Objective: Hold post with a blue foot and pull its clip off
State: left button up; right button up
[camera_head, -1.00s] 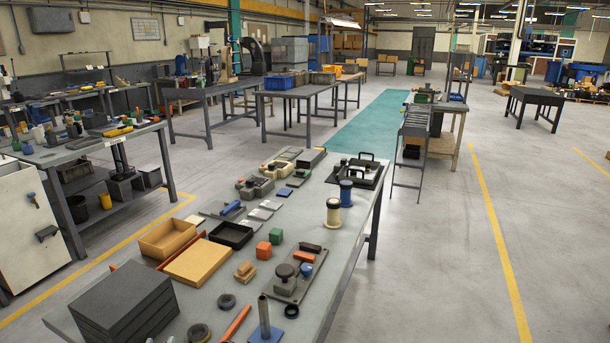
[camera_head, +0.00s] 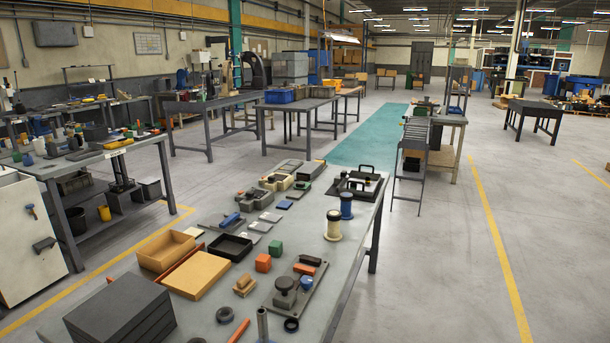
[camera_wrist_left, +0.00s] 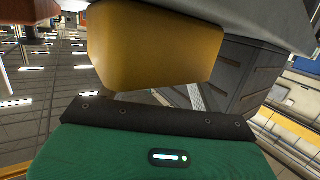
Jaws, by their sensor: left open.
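The post (camera_head: 262,325) stands upright at the near edge of the head view, a grey cylinder on the workbench. Its blue foot is cut off by the picture's lower edge, and I cannot make out a clip on it. Neither arm shows in the head view. In the left wrist view, close parts fill the picture, among them a green housing with a small light and a yellow block; my left gripper (camera_wrist_left: 160,100) is open, with no post visible there. My right gripper is not in view.
The workbench (camera_head: 345,245) is crowded. Near the post are an orange rod (camera_head: 239,331), a dark ring (camera_head: 291,325) and a grey plate with knobs (camera_head: 309,287). A dark stack (camera_head: 120,310) stands at left, behind it a tan box (camera_head: 166,251). Two spools (camera_head: 333,226) stand near the right edge.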

pick_arm(q)
jog(key=b+v, duration=0.2)
jog(key=v, duration=1.1)
jog(key=shift+f, duration=0.1)
jog(key=s+d+f+m+g+h, duration=0.1)
jog(key=s+d+f+g, duration=0.1)
jog(key=s+d+g, duration=0.3)
jog(key=s+d+f+m+g+h, duration=0.1)
jog(key=s+d+f+m+g, duration=0.15)
jog(key=s, duration=0.55)
jog(key=s+d+f+g+h, duration=0.1)
jog(key=s+d+f+g, duration=0.1)
jog(key=s+d+g, duration=0.3)
notch_tip(320, 180, down, 30)
jog(key=s, duration=0.2)
jog(key=s+a+f+g, duration=0.1)
jog(key=s+a+f, duration=0.1)
jog(key=s+f, duration=0.7)
jog(key=s+a+f+g, duration=0.1)
jog(key=s+a+f, duration=0.1)
jog(key=s+f, duration=0.8)
jog(key=shift+a+f+m+y, duration=0.25)
jog(key=shift+f+m+y, duration=0.1)
jog(key=shift+f, duration=0.55)
